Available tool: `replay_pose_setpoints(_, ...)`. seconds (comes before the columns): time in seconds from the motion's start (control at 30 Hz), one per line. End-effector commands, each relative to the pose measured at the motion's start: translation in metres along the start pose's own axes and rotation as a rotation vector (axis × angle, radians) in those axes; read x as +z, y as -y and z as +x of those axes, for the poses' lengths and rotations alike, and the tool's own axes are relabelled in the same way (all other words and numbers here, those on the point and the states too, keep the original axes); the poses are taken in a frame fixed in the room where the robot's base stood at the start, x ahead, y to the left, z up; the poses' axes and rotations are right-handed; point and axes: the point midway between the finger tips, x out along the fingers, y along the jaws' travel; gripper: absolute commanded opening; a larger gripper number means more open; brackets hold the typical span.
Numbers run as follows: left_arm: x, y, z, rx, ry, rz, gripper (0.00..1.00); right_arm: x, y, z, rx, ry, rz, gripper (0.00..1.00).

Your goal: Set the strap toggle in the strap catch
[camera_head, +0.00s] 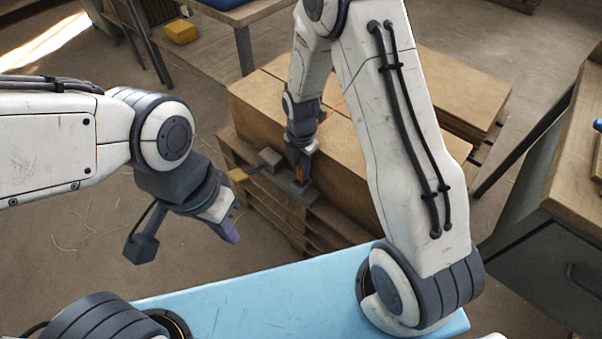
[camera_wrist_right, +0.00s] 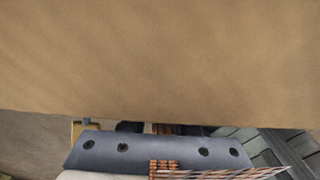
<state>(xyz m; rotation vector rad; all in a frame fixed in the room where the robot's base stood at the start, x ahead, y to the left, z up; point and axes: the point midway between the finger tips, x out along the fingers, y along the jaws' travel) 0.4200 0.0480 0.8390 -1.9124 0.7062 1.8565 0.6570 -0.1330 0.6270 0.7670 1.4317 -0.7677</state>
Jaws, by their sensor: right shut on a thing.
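My right gripper (camera_head: 303,172) is low at the front face of a large cardboard box, shut on what seems to be the strap toggle, which its fingers mostly hide. In the right wrist view an orange-brown striped strap (camera_wrist_right: 220,173) lies at the lower edge, by the grey bolted gripper body. A grey fixture (camera_head: 271,160) at the pallet's edge, beside the right gripper, may be the strap catch; its details are too small to tell. My left gripper (camera_head: 229,229) hangs free with purple fingertips, apart from the box.
The cardboard box (camera_head: 262,108) stands on a wooden pallet (camera_head: 275,205) and fills most of the right wrist view. A workbench (camera_head: 570,175) stands at right. Floor is clear around my left gripper.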

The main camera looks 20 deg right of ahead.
Motion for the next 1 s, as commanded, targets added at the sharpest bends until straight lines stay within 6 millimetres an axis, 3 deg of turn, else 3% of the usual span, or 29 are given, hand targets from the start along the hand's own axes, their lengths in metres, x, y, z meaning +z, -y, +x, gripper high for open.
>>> replay_pose_setpoints(0.13, 0.000, 0.001, 0.007, 0.000, 0.000, 0.000, 0.00, 0.000, 0.000, 0.024, -0.001, -0.001, 0.000, 0.00)
replay_pose_setpoints(0.53, 0.001, 0.001, 0.008, 0.000, 0.000, 0.000, 0.00, 0.000, 0.000, 0.029, 0.000, 0.000, 0.001, 0.00)
replay_pose_setpoints(0.57, 0.000, 0.001, 0.007, 0.000, 0.000, 0.000, 0.00, 0.000, 0.000, 0.028, 0.001, 0.000, 0.001, 0.40)
replay_pose_setpoints(0.6, 0.000, 0.001, 0.007, 0.000, 0.000, 0.000, 0.00, 0.000, 0.000, 0.028, 0.001, 0.000, 0.001, 0.56)
replay_pose_setpoints(1.0, 0.000, 0.000, 0.004, 0.000, 0.000, 0.000, 0.00, 0.000, 0.000, 0.022, 0.002, 0.001, 0.001, 0.59)
